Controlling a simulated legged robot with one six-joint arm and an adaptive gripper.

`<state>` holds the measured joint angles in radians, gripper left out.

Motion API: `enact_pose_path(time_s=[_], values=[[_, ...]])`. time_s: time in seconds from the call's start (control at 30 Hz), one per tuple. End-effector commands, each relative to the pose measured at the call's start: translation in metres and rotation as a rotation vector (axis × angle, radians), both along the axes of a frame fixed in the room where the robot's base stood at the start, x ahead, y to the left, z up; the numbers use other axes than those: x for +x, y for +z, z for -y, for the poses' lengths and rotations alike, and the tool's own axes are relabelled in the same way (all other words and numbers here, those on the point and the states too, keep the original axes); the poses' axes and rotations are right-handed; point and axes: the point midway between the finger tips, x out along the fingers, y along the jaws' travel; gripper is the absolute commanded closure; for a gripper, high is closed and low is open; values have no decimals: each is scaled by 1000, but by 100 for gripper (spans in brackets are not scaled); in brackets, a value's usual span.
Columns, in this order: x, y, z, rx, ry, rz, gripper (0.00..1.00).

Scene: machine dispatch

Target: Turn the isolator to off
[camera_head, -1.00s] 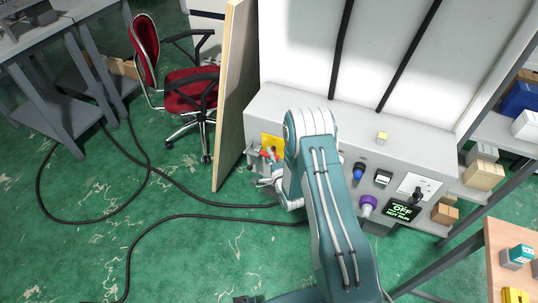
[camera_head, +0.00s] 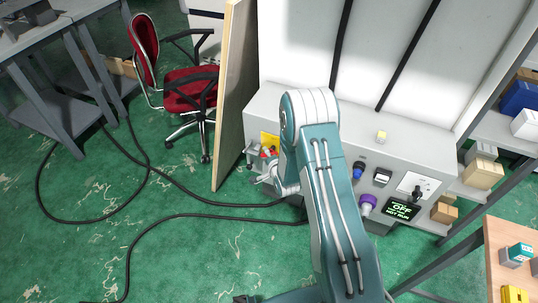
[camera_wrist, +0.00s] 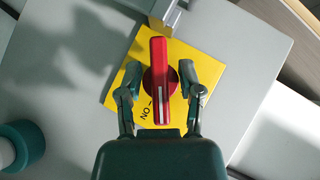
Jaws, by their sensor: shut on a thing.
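The isolator has a red handle (camera_wrist: 159,75) on a round red base over a yellow plate (camera_wrist: 118,95). In the wrist view the handle runs nearly upright in the picture, and its white-striped end lies close beside the ON mark. My gripper (camera_wrist: 160,75) is shut on the isolator, one finger on each side of the red knob. In the head view the yellow plate (camera_head: 268,139) is at the left end of the grey machine front, and my arm partly hides it. The OFF mark cannot be seen.
A wooden panel (camera_head: 232,95) stands close left. Cables (camera_head: 190,216) lie on the floor.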

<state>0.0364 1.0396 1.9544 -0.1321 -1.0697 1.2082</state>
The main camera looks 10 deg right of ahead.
Motion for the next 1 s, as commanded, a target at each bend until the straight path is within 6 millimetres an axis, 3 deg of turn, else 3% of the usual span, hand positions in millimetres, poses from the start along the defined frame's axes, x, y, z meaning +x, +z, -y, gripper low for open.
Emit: enact_pose_path(time_s=[0.4, 1.0], values=[[-1, -2, -2, -314, 2, -236, 100], [-1, -2, -2, -650, 3, -482, 100]])
